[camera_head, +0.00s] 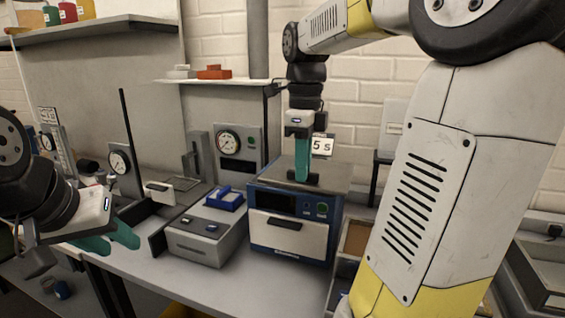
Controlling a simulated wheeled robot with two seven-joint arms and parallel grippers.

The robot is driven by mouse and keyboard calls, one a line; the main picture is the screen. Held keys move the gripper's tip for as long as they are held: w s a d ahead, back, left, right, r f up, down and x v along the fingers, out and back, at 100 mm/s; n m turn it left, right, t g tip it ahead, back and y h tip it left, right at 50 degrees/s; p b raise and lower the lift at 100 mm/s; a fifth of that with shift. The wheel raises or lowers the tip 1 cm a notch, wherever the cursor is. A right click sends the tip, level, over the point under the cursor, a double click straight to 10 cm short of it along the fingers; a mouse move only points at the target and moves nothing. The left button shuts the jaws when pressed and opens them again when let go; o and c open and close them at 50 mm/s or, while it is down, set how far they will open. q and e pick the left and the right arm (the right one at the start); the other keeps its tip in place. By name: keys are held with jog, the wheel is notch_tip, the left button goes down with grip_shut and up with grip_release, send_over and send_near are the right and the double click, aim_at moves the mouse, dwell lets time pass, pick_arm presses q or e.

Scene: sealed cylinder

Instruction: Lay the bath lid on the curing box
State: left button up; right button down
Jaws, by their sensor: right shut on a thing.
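The curing box (262,243), blue with a pale front panel and a green button, stands on the bench in the middle. A flat grey plate, apparently the bath lid (272,172), lies across its top. My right gripper (302,172) points straight down and is shut on the dark handle on top of the plate. Whether the plate rests fully on the box is hard to tell. My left gripper (122,246) is at the lower left, away from the box, with its two teal fingers apart and nothing between them.
A grey unit (205,240) with a blue tray (226,197) stands left of the box. A gauge panel (238,145) and a "5 s" sign (322,146) are behind. A shelf (215,81) holds an orange block. My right arm covers much of the right side.

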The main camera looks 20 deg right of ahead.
jog(key=w+d, duration=0.1)
jog(key=w, duration=0.4)
jog(key=w+d+f, duration=0.1)
jog(key=w+d, duration=0.1)
jog(key=w, duration=0.3)
jog(key=w+d, duration=0.2)
jog(key=w, duration=0.3)
jog(key=shift+f, duration=1.95)
jog(key=shift+f, duration=0.1)
jog(key=c, duration=1.4)
grip_release()
jog(key=shift+f, duration=0.1)
jog(key=shift+c, duration=0.2)
